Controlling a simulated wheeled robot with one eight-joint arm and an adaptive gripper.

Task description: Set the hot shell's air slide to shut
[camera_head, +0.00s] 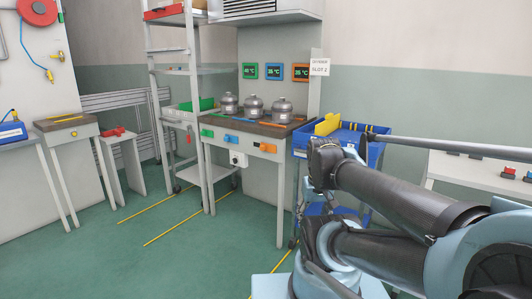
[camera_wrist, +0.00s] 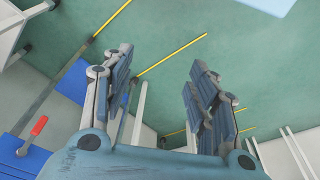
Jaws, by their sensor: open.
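Three grey domed shells stand in a row on a bench (camera_head: 262,130): left (camera_head: 229,103), middle (camera_head: 253,107) and right (camera_head: 282,110). Above them hang a green-framed display (camera_head: 249,71), a blue-framed one (camera_head: 273,71) and an orange-framed one (camera_head: 300,72). Their digits are too small to read surely, so I cannot tell which shell is hot. On the bench front sit a green slide (camera_head: 207,133), a blue slide (camera_head: 231,139) and an orange slide (camera_head: 268,147). My gripper (camera_wrist: 163,98) is open and empty above the floor, away from the slides. I cannot make it out in the head view.
A blue bin (camera_head: 350,146) with yellow pieces stands right of the bench, close behind my arm. A shelf rack (camera_head: 200,75) stands at the bench's left. A white table (camera_head: 475,175) is at far right. The green floor (camera_head: 190,245) before the bench is clear.

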